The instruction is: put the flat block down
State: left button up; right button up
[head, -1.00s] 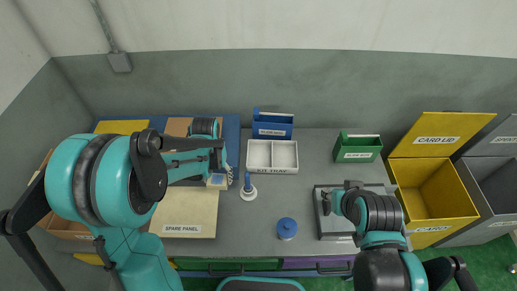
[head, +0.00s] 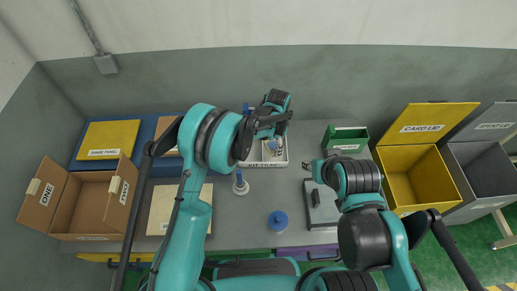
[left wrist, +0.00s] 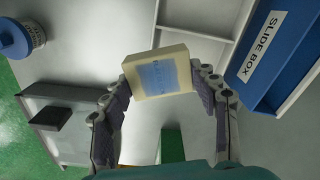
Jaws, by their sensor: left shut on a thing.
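The flat block (left wrist: 158,78) is cream with a light blue face. My left gripper (left wrist: 161,82) is shut on it, with one finger at each side. In the head view the block (head: 272,146) and my left gripper (head: 269,142) are over the white kit tray (head: 264,165), which my arm partly hides. In the left wrist view the tray (left wrist: 205,18) lies beyond the block. Whether the block touches the tray cannot be told. My right gripper (head: 309,167) is at the grey device; its fingers are too small to read.
The blue slide box (left wrist: 268,55) stands beside the tray. A green box (head: 346,138) stands right of it. The grey device (head: 322,205) is at the right.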

pick_arm(q)
jog(key=b, duration=0.2)
send_over(252, 151)
notch_tip(252, 151, down, 7)
jog(key=shift+s+r, duration=0.1)
jog(key=shift+r, duration=0.1)
jog(key=shift+a+f+b, duration=0.1)
jog(key=shift+f+b, duration=0.3)
jog(key=shift+f, duration=1.6)
jog(key=shift+f, duration=0.1)
jog(key=o, duration=0.7)
jog(key=shift+f, duration=0.1)
jog(key=o, duration=0.5)
jog(key=shift+c, duration=0.2)
